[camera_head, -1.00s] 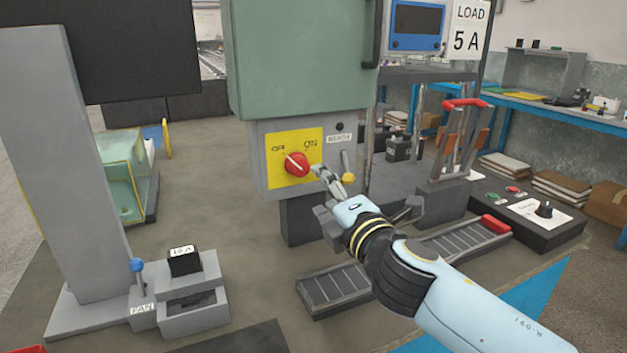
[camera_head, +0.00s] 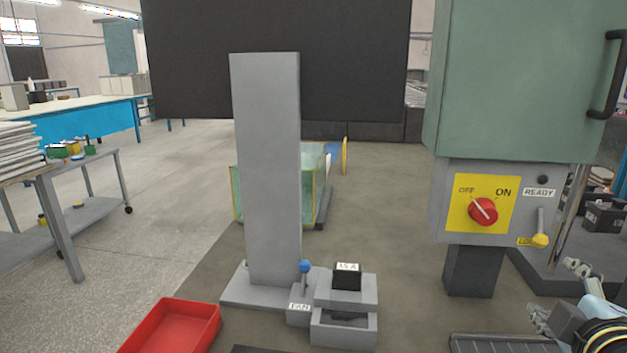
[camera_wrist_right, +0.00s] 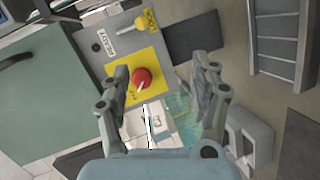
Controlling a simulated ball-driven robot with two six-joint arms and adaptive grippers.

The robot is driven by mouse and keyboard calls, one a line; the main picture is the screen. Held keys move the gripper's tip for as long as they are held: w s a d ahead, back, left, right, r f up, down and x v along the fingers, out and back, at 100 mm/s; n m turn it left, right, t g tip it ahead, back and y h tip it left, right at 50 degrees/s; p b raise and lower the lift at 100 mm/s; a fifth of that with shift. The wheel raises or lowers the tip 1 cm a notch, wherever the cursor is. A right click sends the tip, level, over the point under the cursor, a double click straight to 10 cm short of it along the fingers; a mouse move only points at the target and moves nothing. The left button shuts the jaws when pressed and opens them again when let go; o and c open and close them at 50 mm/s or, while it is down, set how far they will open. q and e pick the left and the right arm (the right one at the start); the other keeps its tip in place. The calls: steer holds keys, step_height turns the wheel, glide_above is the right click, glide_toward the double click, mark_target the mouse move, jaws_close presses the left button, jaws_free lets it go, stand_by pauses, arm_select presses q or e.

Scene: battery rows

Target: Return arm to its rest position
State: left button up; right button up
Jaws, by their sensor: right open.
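My right gripper (camera_head: 557,291) is at the lower right of the head view, open and empty. It is below and to the right of the switch box, apart from it. In the right wrist view its two fingers (camera_wrist_right: 162,78) are spread, with the red knob (camera_wrist_right: 142,78) showing between them at a distance. In the head view the red knob (camera_head: 484,211) sits on a yellow plate (camera_head: 463,227) marked OFF and ON; its white line slants up-left towards OFF. My left gripper is not in view.
A green cabinet (camera_head: 510,80) stands above the grey switch box, with a yellow-tipped lever (camera_head: 540,240) on its right. A grey column (camera_head: 268,170), a blue-knobbed FAN lever (camera_head: 305,267), a black 15 A block (camera_head: 347,276) and a red tray (camera_head: 180,330) stand left. Open floor lies between.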

steer(key=s+a+f+m+g+y, duration=0.3)
steer(key=s+a+f+m+g, duration=0.15)
steer(key=s, duration=0.45)
steer(key=s+a+f+m+g+y, duration=0.3)
steer(key=s+a+m+g, duration=0.15)
steer(key=s, duration=0.45)
steer(key=s+d+f+g, duration=0.1)
steer(key=s+f, duration=0.1)
steer(key=f, duration=1.2)
steer(key=s+d+f+g, duration=0.1)
steer(key=s+f, duration=0.1)
steer(key=f, duration=1.3)
steer(key=s+f+g, duration=0.1)
steer(key=s+f, duration=1.2)
steer(key=s, duration=0.4)
steer(key=shift+d, duration=0.45)
